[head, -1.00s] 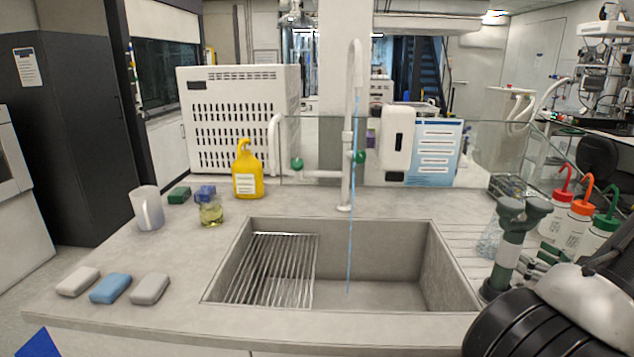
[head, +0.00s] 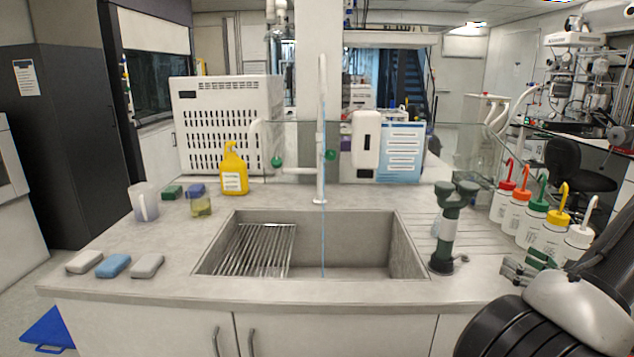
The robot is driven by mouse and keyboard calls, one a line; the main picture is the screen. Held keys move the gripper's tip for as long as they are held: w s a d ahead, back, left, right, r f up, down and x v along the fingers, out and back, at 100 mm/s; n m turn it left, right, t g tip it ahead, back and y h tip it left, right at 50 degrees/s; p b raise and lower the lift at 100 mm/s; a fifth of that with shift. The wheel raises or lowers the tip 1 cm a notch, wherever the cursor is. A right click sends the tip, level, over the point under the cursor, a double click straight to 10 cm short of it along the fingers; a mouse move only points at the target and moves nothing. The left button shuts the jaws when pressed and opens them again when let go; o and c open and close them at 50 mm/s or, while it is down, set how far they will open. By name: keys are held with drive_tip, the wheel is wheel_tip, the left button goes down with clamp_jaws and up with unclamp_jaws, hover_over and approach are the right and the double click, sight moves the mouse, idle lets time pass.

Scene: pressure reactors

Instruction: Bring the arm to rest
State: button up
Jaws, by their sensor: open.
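My gripper (head: 515,268) shows at the right of the head view, small and partly hidden behind my arm's white and black joint. Its grey and green fingers are apart, and I see nothing held between them. It appears over or in front of the right end of the counter (head: 420,290), near the wash bottles. I cannot tell its height above the counter. My arm is folded at the lower right corner, with its dark link rising along the right edge.
Several wash bottles (head: 547,238) and a green-grey fixture (head: 447,228) stand near the gripper. Left of them are the sink (head: 370,250) and tall tap (head: 321,130). Three soap-like bars (head: 114,265), a jug (head: 144,202) and a yellow bottle (head: 233,170) stand on the left.

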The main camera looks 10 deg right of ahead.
drive_tip(key=a+r+n+g+y, duration=0.2)
drive_tip(key=a+r+n+g, duration=0.25)
drive_tip(key=a, duration=0.35)
drive_tip(key=a+r+n+g+y, duration=0.35)
drive_tip(key=a+n, duration=0.25)
drive_tip(key=a, duration=0.2)
drive_tip(key=a+r+n+g+y, duration=0.2)
drive_tip(key=a+r+n+g, duration=0.15)
drive_tip(key=a+n, duration=0.4)
drive_tip(key=s+a+r+n+g+h, duration=0.2)
drive_tip(key=s+a+n+g+h, duration=0.3)
drive_tip(key=s+a+n, duration=0.15)
drive_tip(key=s+d+r+n+t+h, duration=0.2)
drive_tip(key=r+n+h, duration=0.3)
drive_tip(key=n, duration=0.4)
drive_tip(key=shift+s+r+t+h, duration=0.35)
drive_tip(key=shift+s+r+t, duration=0.2)
drive_tip(key=shift+s+r, duration=0.3)
drive_tip(key=shift+n, duration=0.25)
